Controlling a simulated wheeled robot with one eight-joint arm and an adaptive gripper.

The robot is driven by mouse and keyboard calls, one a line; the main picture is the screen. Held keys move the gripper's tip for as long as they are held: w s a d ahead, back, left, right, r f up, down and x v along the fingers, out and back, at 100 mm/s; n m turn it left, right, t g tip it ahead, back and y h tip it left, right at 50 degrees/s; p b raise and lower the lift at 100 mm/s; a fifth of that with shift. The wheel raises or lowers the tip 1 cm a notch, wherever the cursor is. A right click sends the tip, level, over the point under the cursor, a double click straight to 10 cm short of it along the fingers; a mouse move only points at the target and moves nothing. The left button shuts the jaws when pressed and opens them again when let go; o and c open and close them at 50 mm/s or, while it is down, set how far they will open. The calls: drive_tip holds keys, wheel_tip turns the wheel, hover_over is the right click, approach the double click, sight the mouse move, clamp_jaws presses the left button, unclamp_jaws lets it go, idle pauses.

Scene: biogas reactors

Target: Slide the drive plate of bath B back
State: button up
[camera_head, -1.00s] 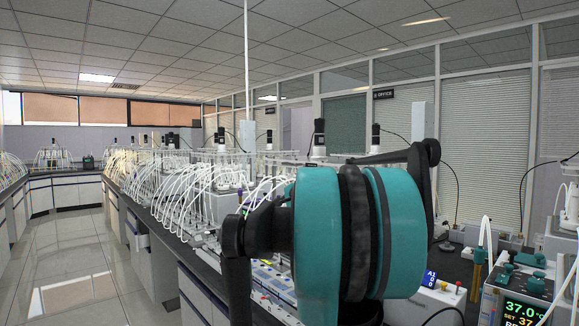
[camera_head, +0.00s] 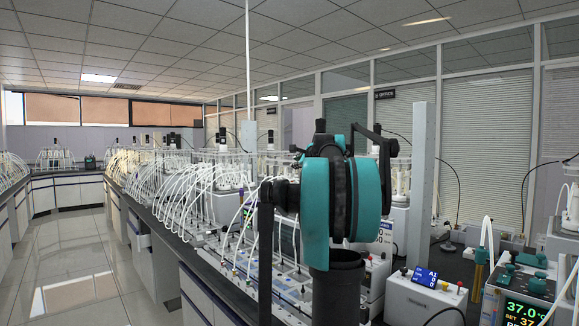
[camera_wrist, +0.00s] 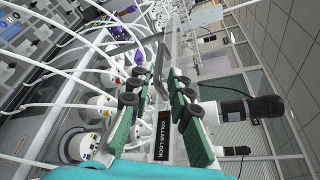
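My gripper (camera_wrist: 158,80) shows in the wrist view with its two green-padded black fingers apart. A grey metal frame or bar (camera_wrist: 162,62) lies between or beyond the fingertips; I cannot tell whether they touch it. A black label reading "COLLAR LOCK" (camera_wrist: 163,138) shows between the finger bases. A black motor (camera_wrist: 262,106) on a pale mount sticks out to the right of the fingers. I cannot tell for certain which part is the drive plate of bath B. In the head view my teal and black arm hides the gripper and part of the nearest reactors.
White tubes (camera_wrist: 70,55) arch close to the fingers on the left. In the head view, reactors with tubes (camera_head: 190,190) line the long bench. A white control box (camera_head: 425,296) and a 37.0° display unit (camera_head: 522,300) stand at right. The aisle floor (camera_head: 75,265) is clear.

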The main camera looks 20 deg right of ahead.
sight(289, 164)
drive_tip(key=x, duration=0.7)
drive_tip(key=shift+w, duration=0.25)
clamp_jaws()
